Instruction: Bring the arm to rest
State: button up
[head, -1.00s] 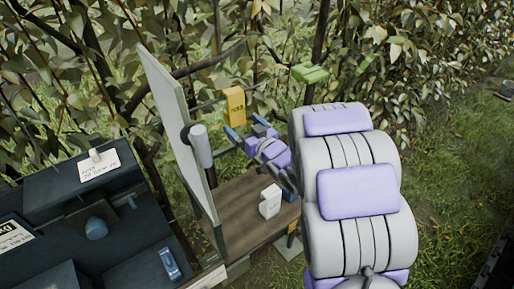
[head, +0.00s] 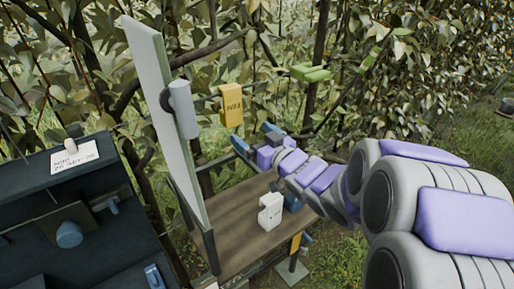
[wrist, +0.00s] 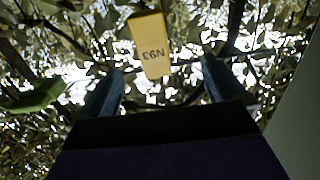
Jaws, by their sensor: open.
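My gripper (head: 256,136) is at the end of my grey and purple arm, above the wooden table in the head view. Its two blue fingers are apart with nothing between them. In the wrist view my gripper (wrist: 162,80) also shows open, with the fingers at left and right. A yellow tag marked N93 (head: 231,106) hangs beyond the fingers, and it also shows in the wrist view (wrist: 150,48), apart from them.
A pale upright panel (head: 160,110) with a grey cylinder (head: 181,108) stands left of my gripper. The wooden table (head: 235,230) holds a white block (head: 270,211). A dark crate (head: 50,215) is at left. A green tag (head: 310,73) hangs behind among leafy branches.

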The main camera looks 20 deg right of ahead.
jog(key=s+d+f+m+g+h+b, duration=0.1)
jog(key=s+d+f+m+g+h, duration=0.4)
jog(key=s+f+g+h, duration=0.5)
jog(key=s+a+f+g+y, duration=0.1)
jog(key=s+a+g, duration=0.2)
jog(key=s, duration=0.6)
jog(key=s+a+f+n+g+y, duration=0.1)
jog(key=s+a+f+g+y, duration=0.1)
jog(key=s, duration=0.8)
jog(key=s+a+f+g+y, duration=0.1)
jog(key=s+a+g, duration=0.3)
jog(key=s, duration=0.5)
jog(key=shift+s+f, duration=0.15)
jog(key=shift+f, duration=0.3)
jog(key=shift+c, duration=0.4)
